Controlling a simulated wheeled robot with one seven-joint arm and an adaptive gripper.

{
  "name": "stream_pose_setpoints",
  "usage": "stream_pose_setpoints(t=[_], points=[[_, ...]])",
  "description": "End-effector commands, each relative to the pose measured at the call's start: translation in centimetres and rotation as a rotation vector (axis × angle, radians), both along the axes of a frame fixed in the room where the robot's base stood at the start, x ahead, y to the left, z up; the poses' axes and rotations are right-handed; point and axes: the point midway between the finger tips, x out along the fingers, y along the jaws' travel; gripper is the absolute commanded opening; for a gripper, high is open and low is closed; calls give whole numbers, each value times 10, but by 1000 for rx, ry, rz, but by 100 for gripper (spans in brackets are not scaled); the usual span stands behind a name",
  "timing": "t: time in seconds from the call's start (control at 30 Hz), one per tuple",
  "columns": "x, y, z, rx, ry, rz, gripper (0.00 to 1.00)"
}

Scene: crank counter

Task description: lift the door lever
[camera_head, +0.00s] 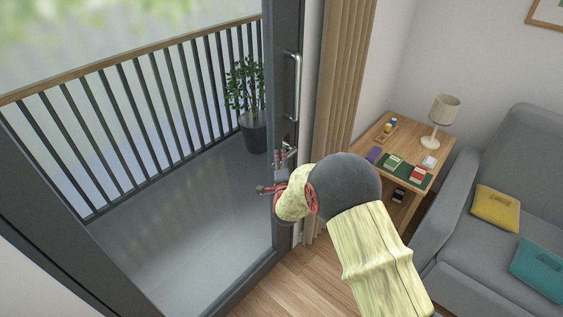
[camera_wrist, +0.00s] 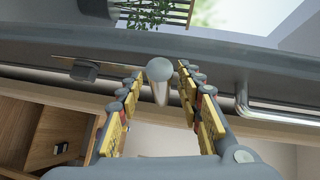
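The door lever (camera_wrist: 160,72) shows in the wrist view as a pale grey piece with a rounded end. It lies between the two fingers of my gripper (camera_wrist: 160,83). The fingers are apart, with visible gaps on both sides of the lever, so my gripper is open around it and not clamped. In the head view my gripper (camera_head: 272,174) is at the dark door frame (camera_head: 284,60), below the long vertical handle. There the lever is mostly hidden by my gripper, and its angle is hard to tell.
A silver bar handle (camera_head: 293,88) stands on the frame above my gripper. A beige curtain (camera_head: 345,80) hangs close on the right. A wooden side table (camera_head: 437,152) with a lamp (camera_head: 441,115) and a grey sofa (camera_head: 455,215) stand further right. A potted plant (camera_head: 254,130) stands beyond the glass.

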Motion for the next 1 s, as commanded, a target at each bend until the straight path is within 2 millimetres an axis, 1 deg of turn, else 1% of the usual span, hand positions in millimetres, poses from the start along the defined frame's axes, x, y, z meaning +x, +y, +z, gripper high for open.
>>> stream_pose_setpoints(t=[0.1,0.73,1.0], points=[[0,0,0,0,0,0,36],[0,0,0,0,0,0,0],[-1,0,0,0,1,0,0]])
